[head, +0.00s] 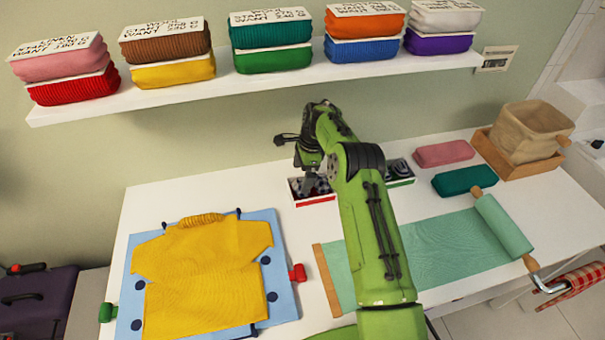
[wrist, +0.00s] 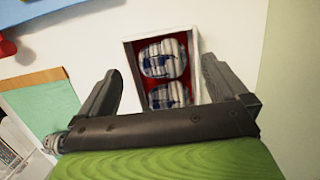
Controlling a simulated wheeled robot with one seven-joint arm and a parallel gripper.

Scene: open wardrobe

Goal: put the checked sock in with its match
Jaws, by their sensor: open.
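A small white box with a red inside (wrist: 129,62) is between and beyond my fingers in the wrist view. In the head view it is the red-edged box (head: 318,200) at the middle of the table. Two bundles in blue, white and grey checks lie in it, one checked sock (wrist: 163,60) above the other checked sock (wrist: 168,96) in the picture, side by side. My gripper (wrist: 160,70) is open and empty, above the box and pointing down at it. In the head view my gripper (head: 312,181) hides part of the box.
A green-edged box (head: 400,181) with a dark item stands to the right, partly behind my arm. A yellow shirt (head: 205,270) lies on a blue folding board at left. Pink (head: 443,153) and teal (head: 463,181) bundles and a wooden tray lie at right. A loaded shelf (head: 250,82) hangs above.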

